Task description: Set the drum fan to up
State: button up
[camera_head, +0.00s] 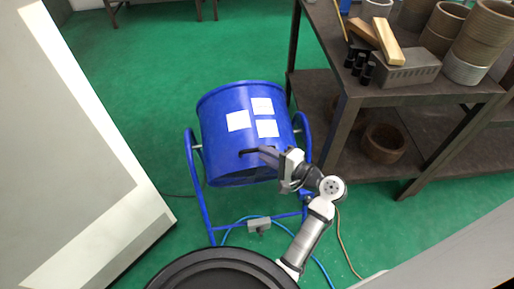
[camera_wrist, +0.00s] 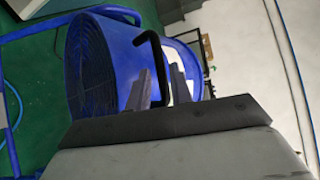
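The blue drum fan (camera_head: 219,106) hangs between the two arms of its blue tubular stand. Its side, with three white labels, faces me in the head view, and its axis runs roughly up and down the picture. In the wrist view the drum (camera_wrist: 112,62) shows a round grille at its left end. A black bent handle (camera_wrist: 152,48) sticks out from the drum. My gripper (camera_head: 265,151) is at this handle, from the right. In the wrist view the handle runs down between the two dark fingers (camera_wrist: 161,88). Whether both fingers press on it is unclear.
A dark workbench (camera_head: 385,91) with pots, wood blocks and a grey block stands close on the right. A pale slab-like surface (camera_head: 75,150) stands at the left. A grey box (camera_head: 259,224) and cables lie by the stand. Green floor (camera_head: 150,75) is open behind the fan.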

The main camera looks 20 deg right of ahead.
aim_at(248, 137)
jog(key=shift+x, duration=1.95)
grip_shut()
